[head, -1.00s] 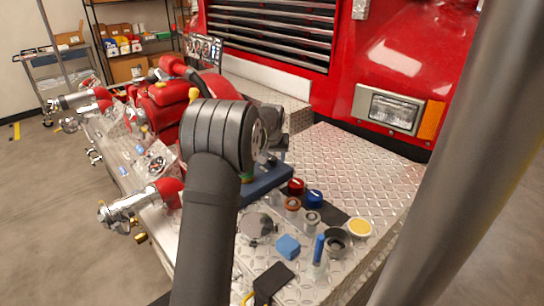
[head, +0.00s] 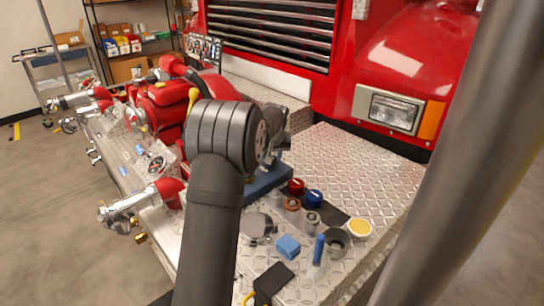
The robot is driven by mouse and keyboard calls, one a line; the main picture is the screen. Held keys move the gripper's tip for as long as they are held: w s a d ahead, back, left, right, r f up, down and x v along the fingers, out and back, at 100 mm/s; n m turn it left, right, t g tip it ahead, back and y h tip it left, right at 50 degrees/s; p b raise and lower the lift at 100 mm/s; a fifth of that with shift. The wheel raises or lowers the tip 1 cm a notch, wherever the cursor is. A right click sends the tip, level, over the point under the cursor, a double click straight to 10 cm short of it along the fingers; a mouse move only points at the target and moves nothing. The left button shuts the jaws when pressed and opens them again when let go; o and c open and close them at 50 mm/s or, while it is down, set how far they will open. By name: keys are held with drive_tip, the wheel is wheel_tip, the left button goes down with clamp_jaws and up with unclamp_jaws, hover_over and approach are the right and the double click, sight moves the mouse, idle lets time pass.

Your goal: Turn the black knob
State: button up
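I cannot make out a black knob for certain; my arm covers part of the bumper deck. A red knob (head: 296,186) and a blue knob (head: 314,197), each with a pale mark on top, sit side by side on the deck beyond my arm. My gripper (head: 279,143) is mostly hidden behind my own wrist, above and to the left of the red knob. Its fingertips do not show clearly, so I cannot tell whether it is open or what it touches.
The diamond-plate deck (head: 365,180) holds a blue block (head: 288,246), an upright blue peg (head: 319,250), a dark ring-shaped part (head: 336,241), a yellow-topped disc (head: 359,229) and a black box (head: 272,281). Red pump piping (head: 165,100) crowds the left. The red truck front rises behind.

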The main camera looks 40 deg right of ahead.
drive_tip(key=n+y, duration=0.1)
drive_tip(key=n, duration=0.2)
drive_tip(key=n+y, duration=0.1)
drive_tip(key=n, duration=0.3)
drive_tip(key=shift+d+f+t+y, duration=0.1)
drive_tip(key=shift+d+t+y, duration=0.1)
drive_tip(key=shift+t+y, duration=0.15)
drive_tip(key=n+y, duration=0.1)
drive_tip(key=n, duration=0.2)
drive_tip(key=shift+d+n+y, duration=0.1)
drive_tip(key=shift+n+y, duration=0.15)
drive_tip(key=shift+n, duration=0.05)
drive_tip(key=shift+n+g+y, duration=0.45)
drive_tip(key=shift+n+y, duration=0.05)
drive_tip(key=shift+n, duration=1.1)
drive_tip(key=o, duration=1)
drive_tip(key=v, duration=1.7)
drive_tip(key=shift+d, duration=0.2)
